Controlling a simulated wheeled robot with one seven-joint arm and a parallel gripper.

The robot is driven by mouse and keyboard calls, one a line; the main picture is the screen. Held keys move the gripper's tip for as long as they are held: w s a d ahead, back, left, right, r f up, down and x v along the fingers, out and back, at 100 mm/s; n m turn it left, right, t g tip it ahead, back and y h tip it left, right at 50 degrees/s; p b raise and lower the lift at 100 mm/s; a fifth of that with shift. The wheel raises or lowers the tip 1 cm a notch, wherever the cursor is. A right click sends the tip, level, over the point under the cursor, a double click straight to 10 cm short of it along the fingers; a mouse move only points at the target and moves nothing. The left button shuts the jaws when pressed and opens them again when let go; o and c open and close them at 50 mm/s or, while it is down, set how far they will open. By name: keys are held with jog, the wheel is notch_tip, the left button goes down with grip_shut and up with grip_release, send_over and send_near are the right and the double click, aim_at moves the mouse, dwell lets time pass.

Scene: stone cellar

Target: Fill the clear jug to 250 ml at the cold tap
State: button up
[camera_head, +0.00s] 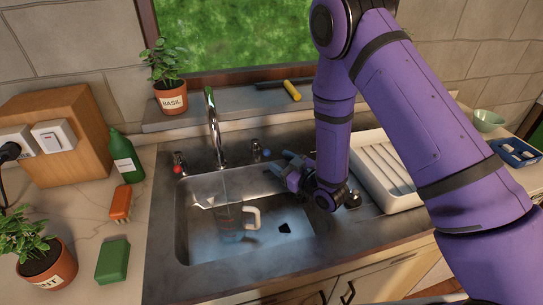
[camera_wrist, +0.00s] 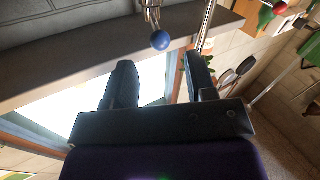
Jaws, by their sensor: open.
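The clear jug (camera_head: 230,224) stands in the sink basin below the spout (camera_head: 214,125), with its pale handle to the right. Its water level and marks are too small to read, and I cannot tell whether water is running. The cold tap's blue knob (camera_head: 266,153) is on the right of the spout; it also shows in the wrist view (camera_wrist: 160,41). The red-knobbed tap (camera_head: 180,168) is on the left. My gripper (camera_head: 282,164) is open and empty, just right of the blue knob. In the wrist view its fingers (camera_wrist: 162,72) are apart, with the knob beyond them.
A white draining rack (camera_head: 376,190) stands right of the sink. A green bottle (camera_head: 126,156), an orange brush (camera_head: 121,203) and a green sponge (camera_head: 112,261) are on the left counter. A basil pot (camera_head: 171,96) and a yellow-handled tool (camera_head: 291,90) are on the ledge behind.

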jog(key=shift+v, duration=2.25)
